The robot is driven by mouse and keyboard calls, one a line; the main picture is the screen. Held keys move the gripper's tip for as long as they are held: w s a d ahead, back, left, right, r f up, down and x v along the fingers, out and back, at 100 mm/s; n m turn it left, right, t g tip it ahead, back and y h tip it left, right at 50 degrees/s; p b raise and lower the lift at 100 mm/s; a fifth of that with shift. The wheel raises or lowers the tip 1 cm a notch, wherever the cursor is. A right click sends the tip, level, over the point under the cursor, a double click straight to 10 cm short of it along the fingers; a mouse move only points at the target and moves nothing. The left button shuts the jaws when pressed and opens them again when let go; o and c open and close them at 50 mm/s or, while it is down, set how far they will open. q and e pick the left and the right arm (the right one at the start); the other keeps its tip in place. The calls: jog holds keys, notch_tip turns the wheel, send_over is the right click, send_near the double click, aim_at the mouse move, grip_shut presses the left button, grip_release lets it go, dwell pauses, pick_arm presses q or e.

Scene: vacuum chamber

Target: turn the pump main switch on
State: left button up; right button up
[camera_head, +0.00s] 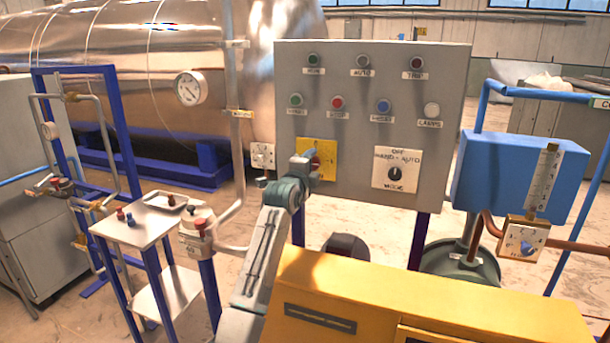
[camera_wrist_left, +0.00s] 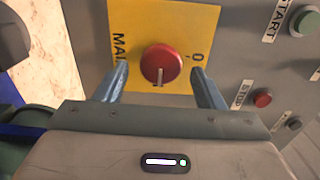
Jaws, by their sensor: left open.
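The pump main switch is a red round knob (camera_wrist_left: 161,64) on a yellow plate (camera_wrist_left: 127,20), fixed to the grey control panel. In the left wrist view the plate carries a partly hidden "MAI…" label and a "0" mark, and a pale line on the knob points toward my gripper. In the head view the yellow plate (camera_head: 330,150) is at the panel's lower left, and my arm partly covers it. My left gripper (camera_wrist_left: 158,82) is open, with one blue finger on each side of the knob. I cannot tell whether the fingers touch it. My right gripper is out of view.
The control panel (camera_head: 450,95) carries several buttons and lamps, and a mode selector (camera_head: 395,173) right of the switch. A yellow cabinet (camera_head: 420,310) fills the lower front. A blue box (camera_head: 480,170) stands right; a small table (camera_head: 133,228) with a tray stands left.

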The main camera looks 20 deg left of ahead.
pick_arm(q)
jog(key=s+b, duration=0.3)
jog(key=s, duration=0.7)
jog(key=shift+a, duration=0.2)
jog(key=shift+s+f, duration=0.15)
